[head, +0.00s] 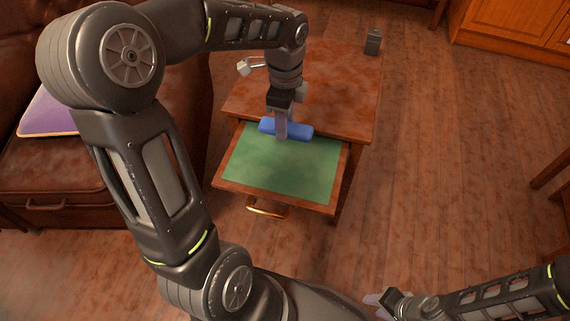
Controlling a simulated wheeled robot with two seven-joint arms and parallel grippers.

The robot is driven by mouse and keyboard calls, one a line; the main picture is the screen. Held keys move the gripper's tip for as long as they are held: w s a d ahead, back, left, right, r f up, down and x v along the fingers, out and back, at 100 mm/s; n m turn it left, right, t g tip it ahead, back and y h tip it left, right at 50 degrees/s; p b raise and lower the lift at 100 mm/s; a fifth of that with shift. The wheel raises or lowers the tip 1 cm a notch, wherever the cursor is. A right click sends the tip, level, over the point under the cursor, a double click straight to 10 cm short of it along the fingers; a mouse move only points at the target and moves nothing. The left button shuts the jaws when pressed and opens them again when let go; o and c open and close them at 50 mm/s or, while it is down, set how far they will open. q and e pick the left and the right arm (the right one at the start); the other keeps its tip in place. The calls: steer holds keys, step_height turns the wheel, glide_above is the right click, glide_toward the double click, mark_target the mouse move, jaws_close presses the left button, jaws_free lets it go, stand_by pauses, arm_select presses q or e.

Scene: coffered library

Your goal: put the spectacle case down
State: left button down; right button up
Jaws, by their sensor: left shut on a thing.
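The blue spectacle case (300,132) is in the head view, at the back edge of a green-lined pull-out surface (285,170) of the wooden table. My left gripper (282,128) comes down from above and is shut on the case near its middle, hiding part of it. I cannot tell whether the case touches the surface or is held just above it. My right gripper (380,304) is low at the bottom right, away from the table. Its jaws are too small and angled to read.
The wooden table top (340,95) lies behind the green surface. A small dark grey object (373,41) stands at its far right corner, and a pale object (250,65) is at the far left. A brown leather sofa (50,170) with a purple cushion (48,113) is left. The green surface's front is clear.

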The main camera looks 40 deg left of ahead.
arm_select(q)
steer(key=b, duration=0.1)
glide_above(285, 157)
steer(key=shift+f, duration=2.45)
steer(key=shift+f+b, duration=0.95)
steer(key=shift+f, duration=1.55)
steer(key=shift+f, duration=0.2)
steer(key=c, duration=0.8)
jaws_free()
steer(key=shift+c, duration=0.2)
steer(key=shift+r, duration=0.15)
